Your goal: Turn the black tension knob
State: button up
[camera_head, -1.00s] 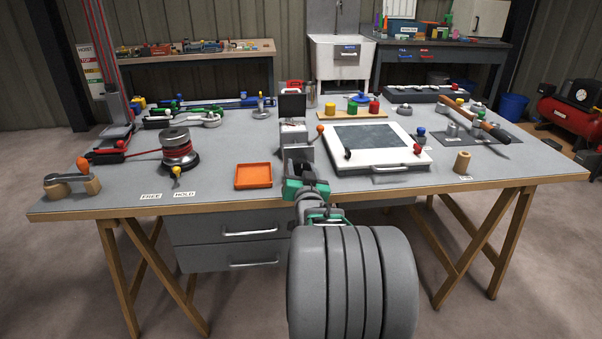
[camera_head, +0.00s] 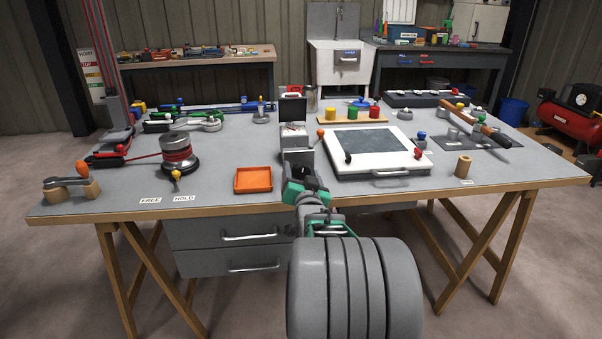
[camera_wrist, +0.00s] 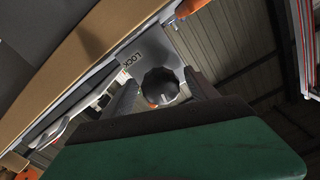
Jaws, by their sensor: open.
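The black tension knob (camera_wrist: 160,87) is a round, ridged knob in the wrist view, in front of a grey metal plate marked LOCK (camera_wrist: 131,60). My gripper (camera_wrist: 161,94) is open, with one finger to the left and one to the right of the knob. Whether either finger touches the knob I cannot tell. In the head view my gripper (camera_head: 297,162) is at the front of the grey upright fixture (camera_head: 292,130) on the workbench. The knob is hidden there behind my gripper.
An orange-tipped lever (camera_head: 320,132) sticks out at the fixture's right. A white-framed panel (camera_head: 375,176) lies close on the right. An orange tray (camera_head: 253,179) and a winch drum (camera_head: 178,155) are on the left. The bench's front strip (camera_head: 225,207) is mostly clear.

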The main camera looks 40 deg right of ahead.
jog(key=v, duration=0.7)
jog(key=shift+a+p, duration=0.15)
jog(key=shift+p, duration=0.15)
jog(key=shift+s+r, duration=0.1)
jog(key=w+a+r+n+g+y+p, duration=0.1)
jog(key=a+r+n+g+y+p, duration=0.2)
jog(key=a+p, duration=0.45)
jog(key=w+a+r+n+g+y+p, duration=0.1)
jog(key=w+a+r+n+y+p, duration=0.25)
jog(key=a, duration=0.75)
jog(key=s+a+r+n+g+y+p, duration=0.1)
jog(key=s+a+g+p, duration=0.3)
jog(key=s, duration=0.4)
jog(key=s+a+r+n+g+y+p, duration=0.2)
jog(key=s+a+n+g+p, duration=0.1)
jog(key=s+a, duration=0.5)
jog(key=a+n+p, duration=0.1)
jog(key=p, duration=0.1)
jog(key=shift+s+a+g+p, duration=0.2)
jog(key=shift+g+p, duration=0.15)
jog(key=shift+g, duration=0.05)
jog(key=shift+d+y, duration=0.15)
jog(key=shift+y, duration=0.1)
